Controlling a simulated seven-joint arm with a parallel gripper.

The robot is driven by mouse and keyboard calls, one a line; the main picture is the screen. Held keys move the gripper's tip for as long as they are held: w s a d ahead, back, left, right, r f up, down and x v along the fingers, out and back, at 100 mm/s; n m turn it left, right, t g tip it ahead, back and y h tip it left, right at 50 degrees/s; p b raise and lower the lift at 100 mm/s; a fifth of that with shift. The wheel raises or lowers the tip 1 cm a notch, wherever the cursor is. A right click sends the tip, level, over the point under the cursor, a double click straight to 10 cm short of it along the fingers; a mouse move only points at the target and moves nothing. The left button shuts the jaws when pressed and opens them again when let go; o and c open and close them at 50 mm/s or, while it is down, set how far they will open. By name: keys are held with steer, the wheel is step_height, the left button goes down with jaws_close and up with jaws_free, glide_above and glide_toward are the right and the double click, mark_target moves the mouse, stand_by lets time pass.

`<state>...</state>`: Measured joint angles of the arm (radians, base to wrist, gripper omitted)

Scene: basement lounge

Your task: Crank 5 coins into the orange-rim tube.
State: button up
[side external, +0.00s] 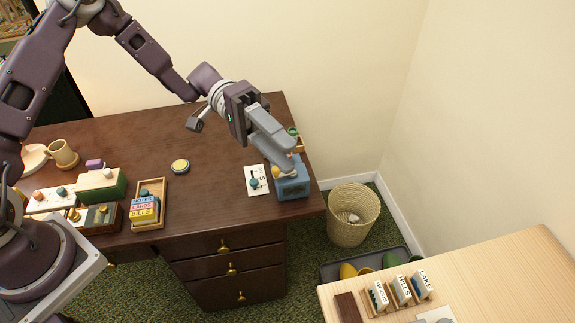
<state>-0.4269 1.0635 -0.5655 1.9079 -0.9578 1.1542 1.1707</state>
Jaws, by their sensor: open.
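A blue box-like device (293,188) stands at the right end of the dark desk, with a small yellow part (275,171) at its left side. My gripper (284,168) is open and reaches down over the top of this device, its fingers hiding part of it. I cannot tell whether the fingers touch it. Behind the gripper, a small orange-brown piece (299,145) and a green round piece (293,131) show partly. I cannot make out which is a tube rim. No coins can be made out. A white card (254,172) with a teal piece on it lies left of the device.
On the dark desk (215,150) are a yellow-topped round tin (180,166), a wooden tray (153,187) with labelled cards, a green box (103,188) and a mug (63,154). A wicker basket (353,213) stands on the floor at right. The desk's middle is mostly clear.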

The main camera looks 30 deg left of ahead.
steer(key=w+a+f+n+t+y, duration=0.1)
steer(key=w+a+f+n+t, duration=0.2)
steer(key=n+t, duration=0.5)
steer(key=w+a+f+n+t+y, duration=0.1)
steer(key=w+a+f+n+t, duration=0.3)
steer(key=n, duration=0.9)
steer(key=w+a+n+t+y, duration=0.1)
steer(key=a+n+t, duration=0.4)
steer(key=n, duration=0.5)
glide_toward(284, 176)
steer(key=w+d+r, duration=0.3)
steer(key=shift+m+h, duration=0.4)
steer(key=x, duration=0.5)
steer(key=shift+w+d+f, duration=0.3)
steer(key=shift+w+d, duration=0.35)
jaws_close()
